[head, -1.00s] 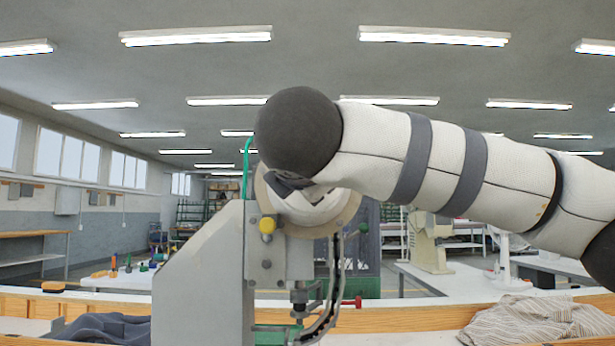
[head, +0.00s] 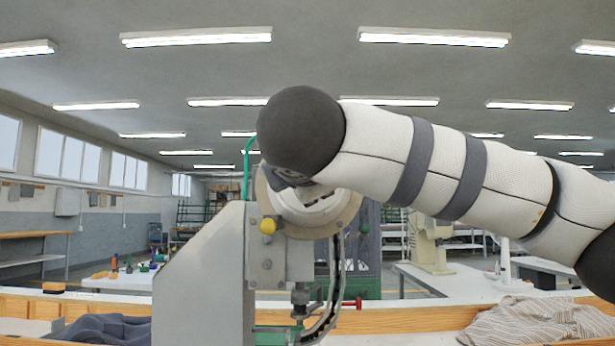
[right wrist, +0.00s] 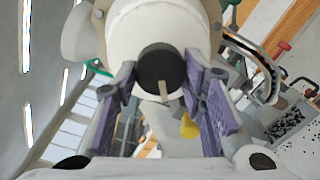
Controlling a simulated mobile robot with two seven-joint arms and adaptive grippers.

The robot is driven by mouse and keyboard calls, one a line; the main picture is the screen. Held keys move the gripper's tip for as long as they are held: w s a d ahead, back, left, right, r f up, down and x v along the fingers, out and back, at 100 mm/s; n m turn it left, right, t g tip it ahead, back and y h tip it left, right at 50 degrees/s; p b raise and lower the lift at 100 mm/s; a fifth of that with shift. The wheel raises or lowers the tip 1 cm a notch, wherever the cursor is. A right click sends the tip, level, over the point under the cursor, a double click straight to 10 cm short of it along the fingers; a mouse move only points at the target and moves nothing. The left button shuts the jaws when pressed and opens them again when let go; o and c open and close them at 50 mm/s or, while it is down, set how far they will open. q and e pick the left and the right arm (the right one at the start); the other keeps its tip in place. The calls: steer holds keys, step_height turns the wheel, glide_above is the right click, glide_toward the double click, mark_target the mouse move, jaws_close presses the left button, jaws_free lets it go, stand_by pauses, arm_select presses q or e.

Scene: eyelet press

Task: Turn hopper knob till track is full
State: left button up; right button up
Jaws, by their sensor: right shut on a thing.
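The press (head: 262,262) stands in front of me, with the round cream hopper (head: 352,212) near its top, partly hidden behind my right arm. In the right wrist view the hopper (right wrist: 160,25) fills the upper middle, and its black knob (right wrist: 159,68) with a pale mark faces the camera. My right gripper (right wrist: 160,84) is shut on the knob, its purple-padded fingers on either side. The curved track (head: 334,290) runs down from the hopper; it also shows in the right wrist view (right wrist: 266,80). How full it is I cannot tell. My left gripper is out of view.
A yellow ball knob (head: 267,226) and a red-ended lever (head: 352,303) stick out of the press. Small dark pieces lie in a tray (right wrist: 288,124). Grey cloth (head: 105,329) lies left and striped cloth (head: 535,319) right on the bench.

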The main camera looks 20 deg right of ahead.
steer(key=o, duration=1.2)
steer(key=shift+c, duration=0.2)
steer(key=v, duration=1.2)
